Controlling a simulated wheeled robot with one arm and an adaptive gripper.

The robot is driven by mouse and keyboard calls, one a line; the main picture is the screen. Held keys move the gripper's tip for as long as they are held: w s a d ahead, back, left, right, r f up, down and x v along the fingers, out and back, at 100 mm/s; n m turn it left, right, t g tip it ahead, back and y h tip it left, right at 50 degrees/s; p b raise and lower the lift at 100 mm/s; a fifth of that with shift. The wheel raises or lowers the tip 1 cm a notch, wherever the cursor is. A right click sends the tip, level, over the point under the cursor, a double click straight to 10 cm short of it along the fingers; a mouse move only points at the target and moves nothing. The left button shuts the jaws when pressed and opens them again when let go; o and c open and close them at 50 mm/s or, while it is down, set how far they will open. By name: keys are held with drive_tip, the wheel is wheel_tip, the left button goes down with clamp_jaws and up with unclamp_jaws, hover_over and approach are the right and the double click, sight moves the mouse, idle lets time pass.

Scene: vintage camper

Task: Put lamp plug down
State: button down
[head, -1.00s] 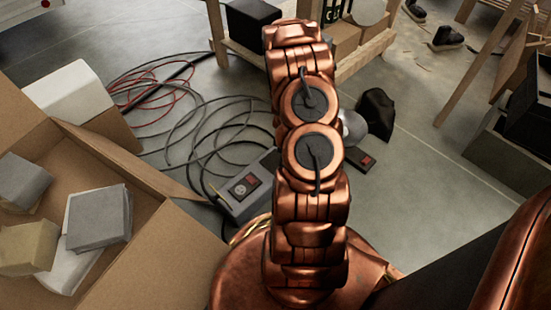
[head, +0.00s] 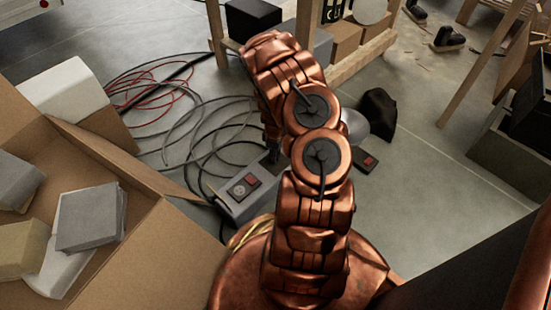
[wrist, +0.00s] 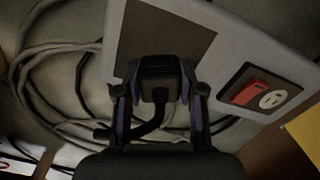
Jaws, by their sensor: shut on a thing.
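My gripper (wrist: 158,100) is shut on a black plug (wrist: 157,75), with its two fingers on either side of it in the wrist view. A black cord (wrist: 150,128) bends from the plug back toward the gripper. The plug is in front of a grey power box (wrist: 222,50) with a dark panel, a red switch and a white socket. I cannot tell whether the plug touches the box. In the head view the power box (head: 238,209) lies on the floor left of my arm. My gripper shows there only as a dark part, mostly hidden by the arm.
Loose grey and black cables (head: 205,135) and red cable (head: 130,90) lie coiled on the floor. An open cardboard box (head: 150,215) with several blocks stands at left. A silver bowl-shaped thing (head: 355,126) and a black bag (head: 377,114) are right of the arm.

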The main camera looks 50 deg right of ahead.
drive_tip(key=shift+f, duration=0.4)
drive_tip(key=shift+f, duration=0.6)
drive_tip(key=c, duration=0.7)
unclamp_jaws()
drive_tip(key=shift+r, duration=0.1)
